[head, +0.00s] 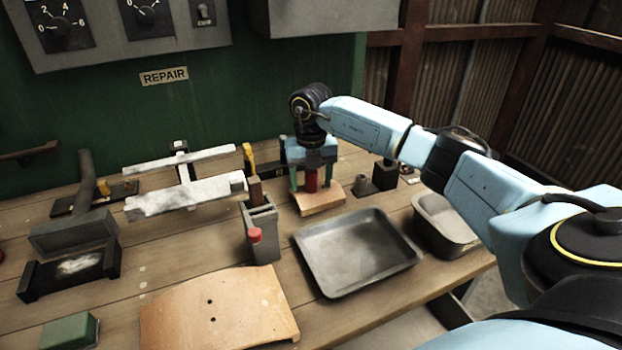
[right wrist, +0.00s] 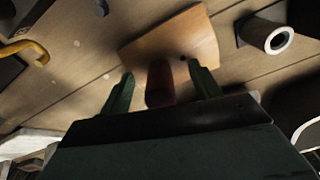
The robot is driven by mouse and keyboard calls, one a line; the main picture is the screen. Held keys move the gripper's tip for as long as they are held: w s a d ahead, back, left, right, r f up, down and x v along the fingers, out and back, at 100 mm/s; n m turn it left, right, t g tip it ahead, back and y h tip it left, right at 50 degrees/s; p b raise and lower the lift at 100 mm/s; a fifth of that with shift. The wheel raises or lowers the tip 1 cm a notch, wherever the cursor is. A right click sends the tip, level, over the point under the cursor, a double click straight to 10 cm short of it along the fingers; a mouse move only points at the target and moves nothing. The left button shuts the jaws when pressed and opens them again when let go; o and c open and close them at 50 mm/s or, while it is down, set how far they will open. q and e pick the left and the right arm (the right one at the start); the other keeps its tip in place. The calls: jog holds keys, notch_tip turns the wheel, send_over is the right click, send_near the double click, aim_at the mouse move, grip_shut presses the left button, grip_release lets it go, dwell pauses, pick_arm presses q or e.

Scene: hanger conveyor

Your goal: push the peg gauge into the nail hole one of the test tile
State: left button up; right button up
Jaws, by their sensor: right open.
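The test tile (head: 240,312) is a tan slab lying flat at the front of the bench, with two small dark holes near its middle. A red upright piece, which looks like the peg gauge's handle (head: 311,181), stands at a small wooden block (head: 322,201) farther back. It also shows in the right wrist view (right wrist: 160,84), with the block (right wrist: 160,45) beyond it. My right gripper (head: 310,185) points down with its green fingers open, one on each side of the red piece. Contact cannot be told. The gauge's lower end is hidden. My left gripper is out of view.
A grey metal tray (head: 355,262) lies right of the tile, with a deeper pan (head: 445,222) beyond it. A grey holder (head: 262,222) with a red-capped item stands between tile and block. A white-crusted rack (head: 180,200) and a dark vise-like fixture (head: 75,262) are at left.

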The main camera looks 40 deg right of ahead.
notch_tip(320, 180, up, 13)
jog(key=shift+r+p, duration=0.2)
jog(key=shift+p, duration=0.25)
dwell(0.4)
